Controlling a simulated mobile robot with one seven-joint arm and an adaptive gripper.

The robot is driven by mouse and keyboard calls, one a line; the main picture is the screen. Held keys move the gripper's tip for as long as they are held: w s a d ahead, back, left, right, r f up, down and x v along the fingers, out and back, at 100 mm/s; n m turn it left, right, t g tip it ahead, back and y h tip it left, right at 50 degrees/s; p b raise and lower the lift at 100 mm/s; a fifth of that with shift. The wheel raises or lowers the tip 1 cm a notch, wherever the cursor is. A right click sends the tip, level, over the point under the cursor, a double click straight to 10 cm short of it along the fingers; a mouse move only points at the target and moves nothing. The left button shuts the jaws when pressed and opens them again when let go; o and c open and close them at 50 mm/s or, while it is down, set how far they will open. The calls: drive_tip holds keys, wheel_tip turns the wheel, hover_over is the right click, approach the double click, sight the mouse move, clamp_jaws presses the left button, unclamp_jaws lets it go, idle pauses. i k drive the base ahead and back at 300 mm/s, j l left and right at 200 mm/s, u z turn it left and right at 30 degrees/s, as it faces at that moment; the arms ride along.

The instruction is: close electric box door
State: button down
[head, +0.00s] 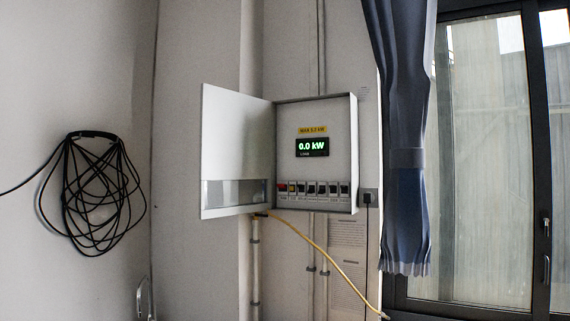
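The electric box (343,160) is a white wall-mounted cabinet in the middle of the head view. Its door (236,140) is hinged on the left side and stands wide open, swung out to the left. The door has a clear window strip (233,193) near its bottom. Inside the box a display (312,147) reads 0.0 kW under a yellow label, with a row of several switches (312,188) below, the leftmost one red. My gripper is not in view.
A coiled black cable (92,195) hangs on the left wall. A yellow cable (318,248) runs from under the box down to the right. A blue curtain (405,150) and a dark-framed window (485,160) are on the right. The space in front of the box looks clear.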

sight(235, 127)
drive_tip(key=i+j, duration=0.2)
drive_tip(key=j, duration=0.2)
drive_tip(key=i+j, duration=0.2)
drive_tip(key=j, duration=0.15)
drive_tip(key=i+j, duration=0.15)
drive_tip(key=j, duration=0.25)
drive_tip(key=i+j+u, duration=0.1)
drive_tip(key=j, duration=0.25)
drive_tip(key=i, duration=0.1)
